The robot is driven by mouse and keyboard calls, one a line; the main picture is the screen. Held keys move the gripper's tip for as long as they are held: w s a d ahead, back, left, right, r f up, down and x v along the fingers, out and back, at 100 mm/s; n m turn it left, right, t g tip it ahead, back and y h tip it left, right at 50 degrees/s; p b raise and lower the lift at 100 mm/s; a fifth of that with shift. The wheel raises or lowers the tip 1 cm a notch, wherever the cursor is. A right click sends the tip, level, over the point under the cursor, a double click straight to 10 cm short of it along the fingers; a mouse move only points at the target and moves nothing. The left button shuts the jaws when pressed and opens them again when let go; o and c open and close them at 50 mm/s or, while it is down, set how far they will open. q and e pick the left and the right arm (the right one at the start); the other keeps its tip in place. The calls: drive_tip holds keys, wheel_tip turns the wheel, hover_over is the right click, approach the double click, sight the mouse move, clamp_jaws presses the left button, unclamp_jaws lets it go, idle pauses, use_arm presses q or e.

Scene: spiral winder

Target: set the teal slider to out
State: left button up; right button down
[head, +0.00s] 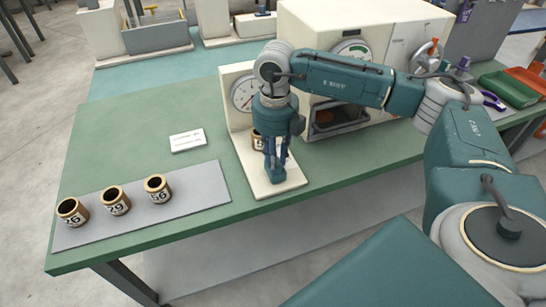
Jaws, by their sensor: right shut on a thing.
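My right gripper (276,176) points straight down over the front of a cream base plate (254,178) on the green bench. It is shut low at the plate, on what appears to be the teal slider; the fingers hide most of it and are similar in colour, so its exact position is unclear. A cream panel with a round dial (243,94) stands at the back of the plate. A numbered copper-coloured cup (257,141) stands on the plate behind the gripper, partly hidden. My left gripper is not in view.
Three numbered cups (115,201) stand on a grey mat (205,187) at the left. A white card (188,140) lies behind them. A large cream machine (408,30) stands behind my right arm. Green (509,90) and orange (527,80) trays are at the right.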

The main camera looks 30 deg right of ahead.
drive_tip(key=shift+s+f, duration=0.1)
drive_tip(key=shift+s, duration=0.1)
drive_tip(key=c, duration=1.9)
unclamp_jaws()
drive_tip(key=shift+a, duration=0.1)
drive_tip(key=o, duration=0.4)
drive_tip(key=shift+s, duration=0.1)
drive_tip(key=shift+r, duration=0.2)
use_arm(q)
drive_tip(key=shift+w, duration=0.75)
use_arm(e)
wheel_tip(320, 180, up, 12)
drive_tip(key=shift+f, duration=0.1)
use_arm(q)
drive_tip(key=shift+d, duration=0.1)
